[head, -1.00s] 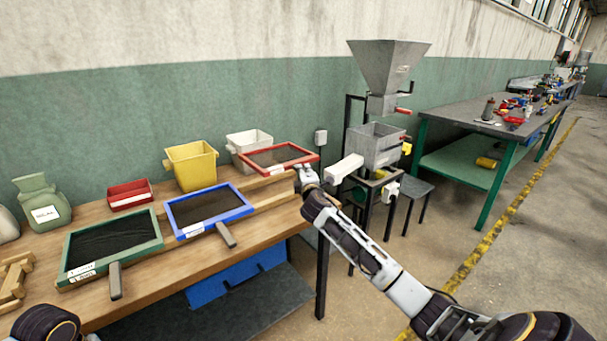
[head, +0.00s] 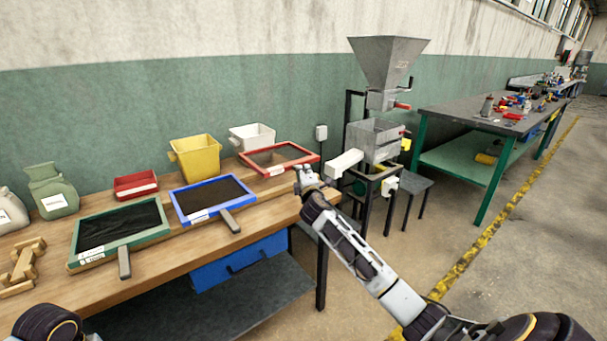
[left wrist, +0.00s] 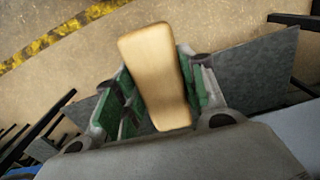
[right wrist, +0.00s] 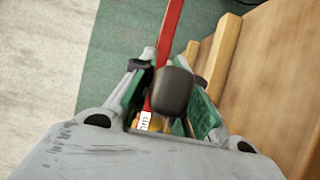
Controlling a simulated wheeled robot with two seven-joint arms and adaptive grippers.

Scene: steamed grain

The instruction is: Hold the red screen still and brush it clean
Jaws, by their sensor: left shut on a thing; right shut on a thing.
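The red screen (head: 292,152) lies at the back right end of the wooden bench, with a dark mesh inside its red frame. My right gripper (head: 306,180) is at its near right corner. In the right wrist view, my right gripper (right wrist: 168,95) is shut on the screen's dark grey handle (right wrist: 171,92), with a red frame bar (right wrist: 170,35) beyond. In the left wrist view, my left gripper (left wrist: 157,90) is shut on a smooth tan wooden piece (left wrist: 155,70), which looks like the brush's handle; no bristles show. The left gripper's fingers are out of the head view.
A blue screen (head: 242,184) and a green screen (head: 165,212) lie along the bench (head: 150,262). Behind them stand a red tray (head: 135,187), a yellow bucket (head: 195,155) and a white bin (head: 250,137). A metal hopper machine (head: 385,60) stands right of the bench.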

